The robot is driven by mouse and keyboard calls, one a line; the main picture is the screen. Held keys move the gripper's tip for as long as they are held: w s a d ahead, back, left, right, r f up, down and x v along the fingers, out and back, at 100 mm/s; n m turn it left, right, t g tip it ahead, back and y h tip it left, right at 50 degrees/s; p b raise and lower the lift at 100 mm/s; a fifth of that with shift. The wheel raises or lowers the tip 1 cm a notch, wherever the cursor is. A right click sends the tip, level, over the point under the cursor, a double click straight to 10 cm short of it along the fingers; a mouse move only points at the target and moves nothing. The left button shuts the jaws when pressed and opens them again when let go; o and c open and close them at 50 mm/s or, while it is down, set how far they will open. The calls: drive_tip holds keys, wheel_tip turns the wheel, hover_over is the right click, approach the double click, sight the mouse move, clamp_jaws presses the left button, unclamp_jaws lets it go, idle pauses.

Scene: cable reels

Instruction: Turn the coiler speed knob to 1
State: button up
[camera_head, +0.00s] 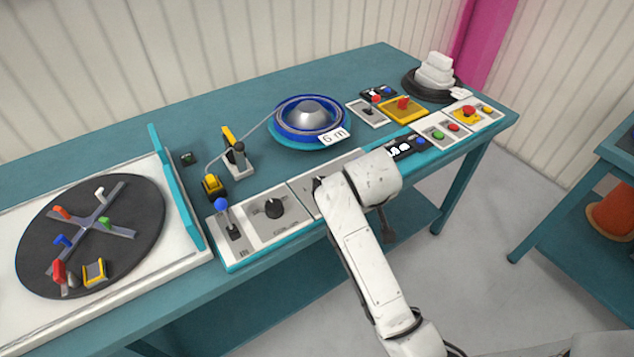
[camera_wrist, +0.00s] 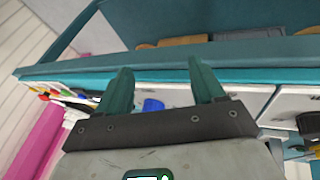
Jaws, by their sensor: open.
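A black knob (camera_head: 273,208) sits on a pale panel at the table's front edge, in the head view. A second dark knob (camera_head: 318,185) shows on the panel to its right, partly hidden by my arm. I cannot read their labels or settings, so I cannot tell which is the coiler speed knob. My gripper (camera_wrist: 161,82) is open in the wrist view, its two green fingers apart with nothing held. A blue piece (camera_wrist: 153,105) shows between and beyond the fingers. In the head view my arm hides the fingers.
A blue-knobbed lever (camera_head: 221,206) stands left of the black knob. The blue reel (camera_head: 310,117) with a "6 m" tag lies behind the panels. Red and green buttons and a black display (camera_head: 401,148) are to the right. A dark turntable (camera_head: 92,237) is at left.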

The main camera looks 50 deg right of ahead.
drive_tip(key=w+d+r+m, duration=0.1)
drive_tip(key=w+d+r, duration=0.1)
drive_tip(key=w+d+r+m, duration=0.1)
drive_tip(key=w+d+r, duration=0.1)
drive_tip(key=r, duration=0.1)
drive_tip(key=shift+d+m+g+h, duration=0.3)
drive_tip(key=shift+m, duration=0.1)
wheel_tip(320, 180, up, 3)
drive_tip(key=w+d+m, duration=0.1)
drive_tip(key=w+m, duration=0.1)
drive_tip(key=w, duration=0.1)
drive_tip(key=m+g+y+b, duration=0.1)
drive_tip(key=g+y, duration=0.1)
drive_tip(key=y, duration=0.3)
approach(321, 181)
drive_tip(key=f, duration=0.8)
drive_tip(key=shift+s+d+f, duration=0.15)
drive_tip(key=shift+s+f, duration=0.1)
drive_tip(key=shift+f, duration=0.05)
drive_tip(key=shift+c, duration=0.3)
drive_tip(key=c, duration=1)
drive_tip(key=shift+r, duration=0.1)
